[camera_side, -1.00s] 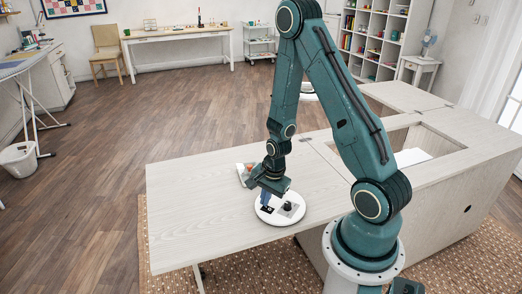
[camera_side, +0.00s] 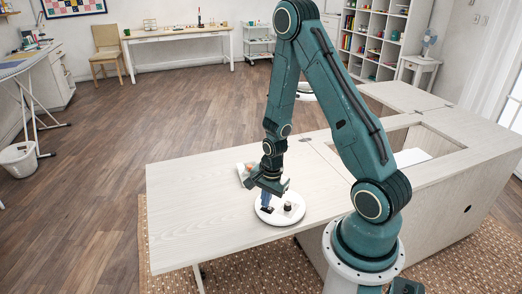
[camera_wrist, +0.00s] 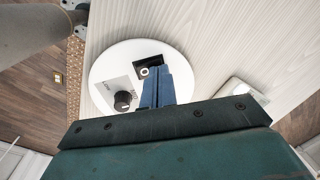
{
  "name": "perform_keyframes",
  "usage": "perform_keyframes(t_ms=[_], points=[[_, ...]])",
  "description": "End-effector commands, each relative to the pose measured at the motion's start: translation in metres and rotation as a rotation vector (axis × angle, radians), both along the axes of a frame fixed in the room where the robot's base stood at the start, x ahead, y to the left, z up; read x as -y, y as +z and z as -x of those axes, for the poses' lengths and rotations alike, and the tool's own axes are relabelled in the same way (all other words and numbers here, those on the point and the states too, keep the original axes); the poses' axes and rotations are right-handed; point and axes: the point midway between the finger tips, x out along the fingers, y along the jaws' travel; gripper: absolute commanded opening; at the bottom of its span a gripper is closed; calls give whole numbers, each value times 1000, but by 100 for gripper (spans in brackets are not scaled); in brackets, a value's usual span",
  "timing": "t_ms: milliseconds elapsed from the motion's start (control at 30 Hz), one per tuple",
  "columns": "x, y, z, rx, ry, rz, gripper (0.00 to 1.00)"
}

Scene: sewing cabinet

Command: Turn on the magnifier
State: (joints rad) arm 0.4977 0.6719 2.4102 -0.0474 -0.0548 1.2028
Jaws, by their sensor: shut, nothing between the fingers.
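The magnifier's round white base (camera_side: 296,217) lies flat on the pale wood table. In the wrist view the base (camera_wrist: 108,70) carries a black switch plate (camera_wrist: 139,60) with a light round mark. A dark knob (camera_wrist: 123,101) stands on a grey label panel (camera_wrist: 114,88). My gripper (camera_side: 265,207) points down over the left part of the base, its blue fingers shut and empty. In the wrist view my gripper (camera_wrist: 158,70) is right beside the switch plate and covers part of it. I cannot tell whether the fingertips touch it. I cannot make out a lens.
A small pale item (camera_side: 240,172) with an orange part lies behind the base, partly hidden by my arm. The left of the table (camera_side: 195,205) is clear. An open recess (camera_side: 415,155) lies in the cabinet top at the right.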

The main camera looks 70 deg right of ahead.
Motion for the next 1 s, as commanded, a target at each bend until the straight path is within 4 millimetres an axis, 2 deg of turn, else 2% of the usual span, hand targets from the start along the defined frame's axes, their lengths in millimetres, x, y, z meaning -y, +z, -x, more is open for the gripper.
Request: perform_keyframes(t_ms=[400, 1000], points=[[-2, 3, 12, 1, 0, 0, 0], [-1, 9, 10, 3, 1, 1, 0]])
